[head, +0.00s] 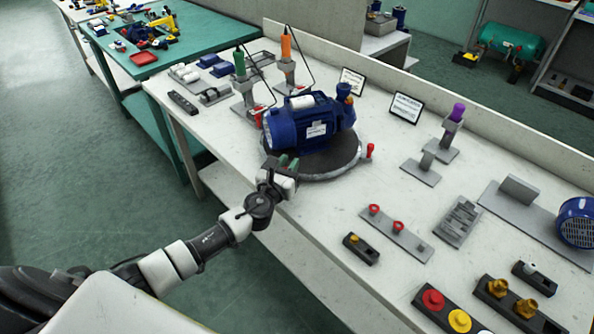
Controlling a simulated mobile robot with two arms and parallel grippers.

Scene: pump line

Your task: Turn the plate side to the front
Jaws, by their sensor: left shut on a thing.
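A blue pump (295,128) lies on a round dark grey turntable (325,167) near the table's front edge. A small pale plate (316,130) shows on the side of the pump's body, facing the front and a little right. A red-topped peg (368,150) stands at the turntable's right rim. My left gripper (284,165) is at the turntable's front left rim, below the pump, and is shut there. Green parts show at its fingertips. The exact part held is mostly hidden by the gripper. My right gripper is not in view.
Green-handled (239,63) and orange-handled (286,46) tools stand in holders behind the pump. To the right are a purple-topped tool (457,112), a strip with red knobs (399,232) and a block with red and yellow buttons (446,311). Small signs (406,108) stand at the back.

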